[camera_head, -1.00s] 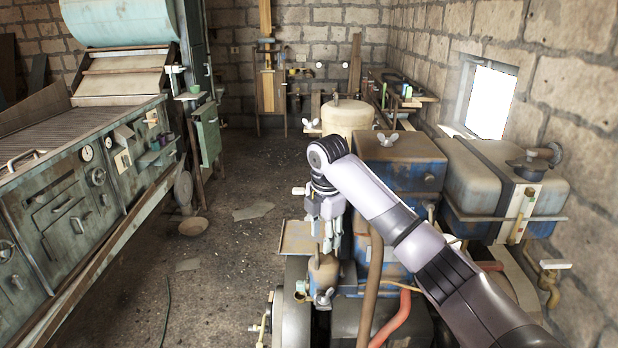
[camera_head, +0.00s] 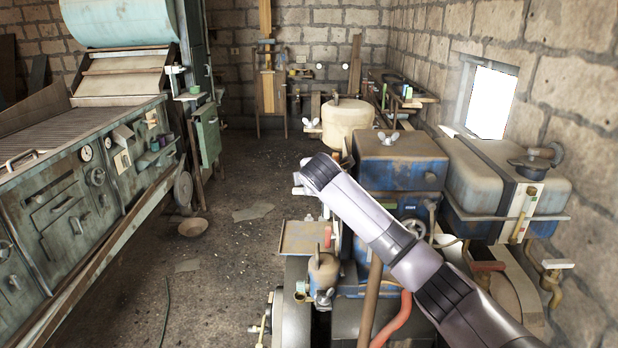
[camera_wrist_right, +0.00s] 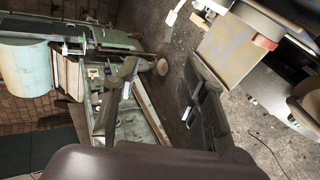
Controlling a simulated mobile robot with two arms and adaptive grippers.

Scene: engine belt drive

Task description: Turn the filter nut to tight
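The small brown filter canister (camera_head: 323,272) stands upright on the engine in the head view. A metal wing nut (camera_head: 323,298) sits low on its front; I cannot tell if it is tight. My right arm (camera_head: 365,212) reaches in from the lower right and ends beyond and above the canister. Its gripper is hidden behind the wrist in the head view. In the right wrist view, the dark fingers of my right gripper (camera_wrist_right: 160,85) are spread apart with nothing between them, and the wing nut is not clearly seen. My left gripper is in neither view.
A flat tray (camera_head: 302,238) lies beside the canister. A blue tank (camera_head: 400,165) with a wing nut on top and a cream tank (camera_head: 347,118) stand behind. A red hose (camera_head: 393,322) runs in front. The floor (camera_head: 235,250) at left is open.

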